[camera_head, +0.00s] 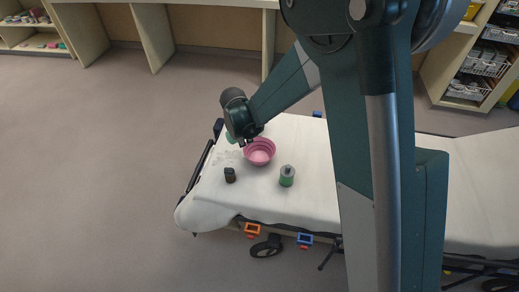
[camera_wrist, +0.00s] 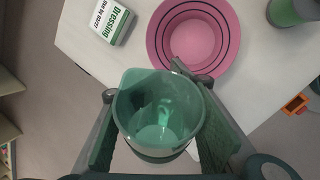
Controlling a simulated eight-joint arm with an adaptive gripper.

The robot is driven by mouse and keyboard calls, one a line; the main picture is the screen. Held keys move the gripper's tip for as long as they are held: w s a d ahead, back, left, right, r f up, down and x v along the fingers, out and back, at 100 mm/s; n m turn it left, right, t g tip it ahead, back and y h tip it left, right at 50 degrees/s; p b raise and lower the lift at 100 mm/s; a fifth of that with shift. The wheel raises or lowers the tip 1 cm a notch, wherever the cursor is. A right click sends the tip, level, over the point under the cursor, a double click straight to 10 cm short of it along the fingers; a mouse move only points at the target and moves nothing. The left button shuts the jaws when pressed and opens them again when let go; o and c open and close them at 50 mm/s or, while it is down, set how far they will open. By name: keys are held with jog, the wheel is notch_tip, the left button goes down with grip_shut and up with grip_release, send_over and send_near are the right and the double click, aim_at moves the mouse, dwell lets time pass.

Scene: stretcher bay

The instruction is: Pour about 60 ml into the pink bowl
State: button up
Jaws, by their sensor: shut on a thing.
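The pink bowl (camera_head: 260,157) sits upright on the white stretcher top. In the wrist view the bowl (camera_wrist: 159,43) shows dark rings inside and looks empty. My gripper (camera_wrist: 158,92) is shut on a translucent green cup (camera_wrist: 150,143) with a pouring lip, one finger on each side. The cup's open top faces the wrist camera; how much liquid it holds cannot be told. In the head view my gripper (camera_head: 243,141) is just left of the bowl, and the cup is mostly hidden behind it. The cup is apart from the bowl's inside, and no stream shows.
A white and green dressing box (camera_wrist: 113,20) lies beside the bowl.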

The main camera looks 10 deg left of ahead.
jog(key=shift+w+d+r+h, duration=0.15)
jog(key=shift+r+h, duration=0.15)
jog(key=shift+h, duration=0.2)
jog(key=shift+w+d+f+n+t+h+b, duration=0.15)
jog(key=shift+d+f+n+t+h+b, duration=0.3)
jog(key=shift+t+h+b, duration=0.65)
jog(key=shift+f+g, duration=0.1)
jog(key=shift+g, duration=0.2)
jog(key=shift+f+b, duration=0.15)
jog(key=shift+b, duration=0.15)
jog(key=shift+f+h+b, duration=0.3)
jog(key=shift+f+b, duration=0.1)
jog(key=shift+b, duration=0.1)
jog(key=t+h+b, duration=0.1)
jog(key=a+h+b, duration=0.1)
jog(key=b, duration=0.1)
jog(key=shift+s+a+f+n+t+h, duration=0.15)
jog(key=shift+s+n+t+h, duration=0.05)
jog(key=shift+n+t+h, duration=0.2)
jog(key=shift+s+a+r+n+t+h+b, duration=0.1)
jog(key=shift+a+r+n+t+h+b, duration=0.2)
jog(key=shift+h, duration=0.45)
jog(key=shift+s+a+r+n+t+h+b, duration=0.1)
jog(key=shift+a+r+t+h, duration=0.25)
jog(key=shift+h, duration=0.4)
jog(key=shift+t+h, duration=0.3)
jog(key=shift+t, duration=0.05)
